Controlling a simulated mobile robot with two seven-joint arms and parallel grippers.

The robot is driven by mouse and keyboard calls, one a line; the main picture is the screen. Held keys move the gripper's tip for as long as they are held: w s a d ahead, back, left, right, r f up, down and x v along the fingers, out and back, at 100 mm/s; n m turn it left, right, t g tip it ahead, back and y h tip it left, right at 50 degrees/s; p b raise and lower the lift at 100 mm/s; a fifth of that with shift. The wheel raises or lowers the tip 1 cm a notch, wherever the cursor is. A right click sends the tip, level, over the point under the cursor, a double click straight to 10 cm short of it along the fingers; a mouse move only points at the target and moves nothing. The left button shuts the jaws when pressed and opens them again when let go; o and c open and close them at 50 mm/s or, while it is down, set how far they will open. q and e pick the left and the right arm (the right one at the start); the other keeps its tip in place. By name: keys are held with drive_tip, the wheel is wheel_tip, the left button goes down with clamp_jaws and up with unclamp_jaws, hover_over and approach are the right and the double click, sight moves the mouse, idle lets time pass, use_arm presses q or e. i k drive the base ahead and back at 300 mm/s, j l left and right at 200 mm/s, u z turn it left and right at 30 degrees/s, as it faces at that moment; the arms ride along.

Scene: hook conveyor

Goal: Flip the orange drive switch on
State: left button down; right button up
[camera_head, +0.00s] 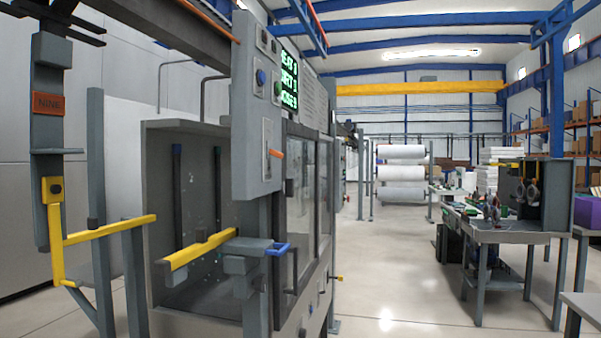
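The orange drive switch (275,153) is a short lever. It sits on a pale plate on the tall grey control panel (243,120), left of the picture's middle. The lever sticks out to the right and looks close to level; its on and off positions cannot be read. Above it are a blue button (261,77), a green button (277,89) and a display with green text (289,78). Neither of my grippers shows in the head view, and nothing touches the switch.
Below the panel are a yellow bar (200,249) and a blue handle (278,249). A yellow-railed post (108,230) stands at the left. Workbenches (510,233) stand at the right. The floor (395,270) between is clear.

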sight(274, 153)
drive_tip(key=i+l+z, duration=0.15)
drive_tip(key=i, duration=0.55)
drive_tip(key=i+l+z, duration=0.1)
drive_tip(key=i+l, duration=0.15)
drive_tip(key=i, duration=0.45)
